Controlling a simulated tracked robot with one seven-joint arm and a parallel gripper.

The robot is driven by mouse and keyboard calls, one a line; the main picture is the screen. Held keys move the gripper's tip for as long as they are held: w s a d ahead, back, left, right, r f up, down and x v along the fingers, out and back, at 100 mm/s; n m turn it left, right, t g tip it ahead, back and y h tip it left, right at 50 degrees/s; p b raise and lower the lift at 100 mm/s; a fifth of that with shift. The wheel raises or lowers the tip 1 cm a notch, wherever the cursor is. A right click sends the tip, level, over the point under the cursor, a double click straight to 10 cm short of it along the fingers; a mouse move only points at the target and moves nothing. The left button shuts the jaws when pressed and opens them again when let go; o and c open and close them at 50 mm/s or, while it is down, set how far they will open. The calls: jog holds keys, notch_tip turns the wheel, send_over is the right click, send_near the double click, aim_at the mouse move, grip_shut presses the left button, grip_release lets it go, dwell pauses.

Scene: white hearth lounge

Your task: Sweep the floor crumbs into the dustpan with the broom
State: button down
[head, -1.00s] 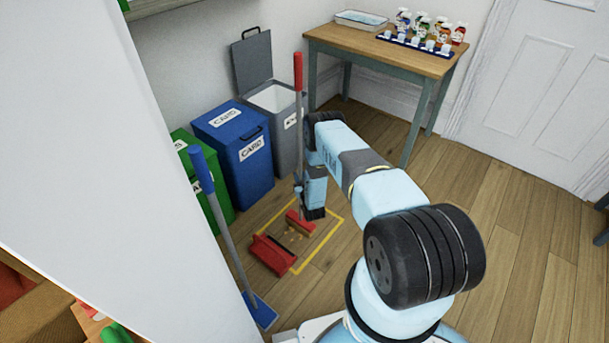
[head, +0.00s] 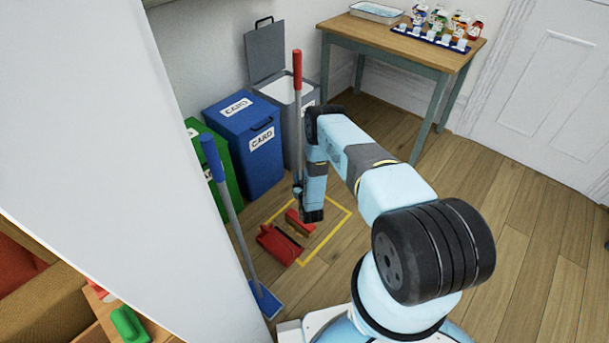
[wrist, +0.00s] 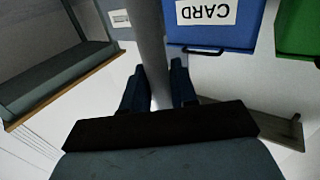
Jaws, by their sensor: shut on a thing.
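My gripper (head: 299,188) is shut on the grey shaft of the broom (head: 297,125), which stands about upright with a red grip on top. In the wrist view the two dark fingers (wrist: 158,88) sit either side of the shaft (wrist: 150,40). The red broom head (head: 297,222) is low over the floor, just behind the red dustpan (head: 277,245). The dustpan lies on the floor at the near left of the yellow taped outline (head: 325,245). Crumbs cannot be made out clearly now; the broom head and dustpan may hide them.
A blue-headed mop (head: 230,210) leans by the white wall at left. Blue (head: 245,150), green (head: 218,165) and open grey (head: 291,95) bins stand behind. A wooden table (head: 400,45) is at back right. The floor to the right is clear.

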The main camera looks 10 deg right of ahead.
jog(key=shift+s+a, duration=2.15)
jog(key=shift+a, duration=0.85)
jog(key=shift+w+d+r, duration=0.1)
jog(key=shift+d+r, duration=0.05)
jog(key=shift+r, duration=0.65)
jog(key=shift+w+d+r, duration=0.1)
jog(key=shift+d+r, duration=0.05)
jog(key=shift+r, duration=0.65)
jog(key=shift+w+d+r, duration=0.1)
jog(key=shift+d+r, duration=0.05)
jog(key=shift+r, duration=0.65)
